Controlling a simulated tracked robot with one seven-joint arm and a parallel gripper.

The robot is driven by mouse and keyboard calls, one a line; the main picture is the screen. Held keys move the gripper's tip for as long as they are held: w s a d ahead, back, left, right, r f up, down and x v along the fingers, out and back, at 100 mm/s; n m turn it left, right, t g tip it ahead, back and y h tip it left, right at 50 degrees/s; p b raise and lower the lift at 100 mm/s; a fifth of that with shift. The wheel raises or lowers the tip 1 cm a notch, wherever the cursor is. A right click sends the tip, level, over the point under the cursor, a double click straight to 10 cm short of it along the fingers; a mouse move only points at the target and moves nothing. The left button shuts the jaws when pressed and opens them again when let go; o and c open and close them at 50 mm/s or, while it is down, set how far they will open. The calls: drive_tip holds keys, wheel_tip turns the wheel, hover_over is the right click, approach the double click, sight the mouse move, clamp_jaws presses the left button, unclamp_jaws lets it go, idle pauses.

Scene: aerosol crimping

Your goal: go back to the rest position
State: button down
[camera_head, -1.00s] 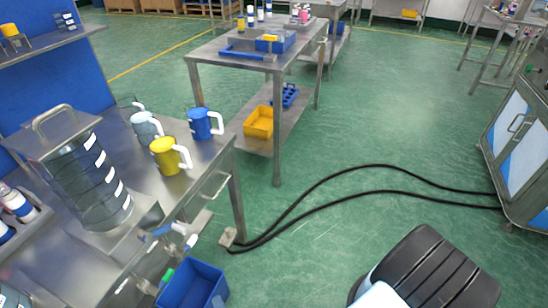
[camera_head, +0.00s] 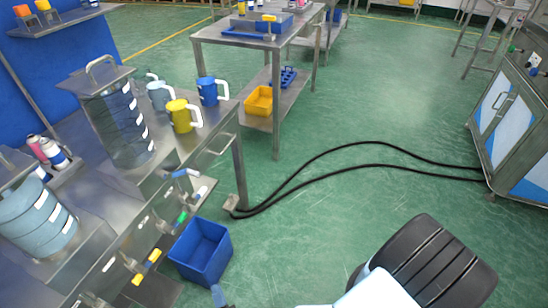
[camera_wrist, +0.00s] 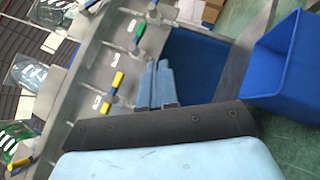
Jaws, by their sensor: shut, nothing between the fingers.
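My gripper (camera_wrist: 156,68) shows in the wrist view as two light-blue fingers side by side, shut and empty. Behind their tips in the picture is the front of the metal workbench with its row of taps. The blue bin (camera_wrist: 291,60) is to their right, apart from them. In the head view, a small blue part of my gripper (camera_head: 221,297) shows at the bottom edge, just below the blue bin (camera_head: 201,251). Most of my arm is out of that view.
The metal bench (camera_head: 222,137) holds clear cylindrical tanks (camera_head: 120,125), a yellow jug (camera_head: 183,116) and a blue jug (camera_head: 210,91). Black hoses (camera_head: 330,150) cross the floor to a cabinet (camera_head: 510,130) at right. Green floor (camera_head: 380,115) between is open.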

drive_tip(key=w+r+m+g+h, duration=0.2)
drive_tip(key=w+r+m+h, duration=0.4)
drive_tip(key=r+h, duration=0.35)
drive_tip(key=w+r+m+g+h, duration=0.2)
drive_tip(key=w+r+m+h, duration=0.4)
drive_tip(key=r+h, duration=0.35)
drive_tip(key=w+d+r+m+g+h, duration=0.1)
drive_tip(key=w+d+r+m+g, duration=0.45)
drive_tip(key=r, duration=0.55)
drive_tip(key=w+d+r+m+g, duration=0.3)
drive_tip(key=w+d+r+g, duration=0.4)
drive_tip(key=r, duration=0.4)
drive_tip(key=s+d+r+m+g+y, duration=0.2)
drive_tip(key=d+r+m+g+y, duration=0.35)
drive_tip(key=d+r, duration=1.2)
drive_tip(key=s+d+r+m+t+y, duration=0.1)
drive_tip(key=s+d+r+t+y, duration=0.4)
drive_tip(key=s+d+r, duration=0.5)
drive_tip(key=shift+s+d+r+t, duration=0.3)
drive_tip(key=shift+s+d+t, duration=0.9)
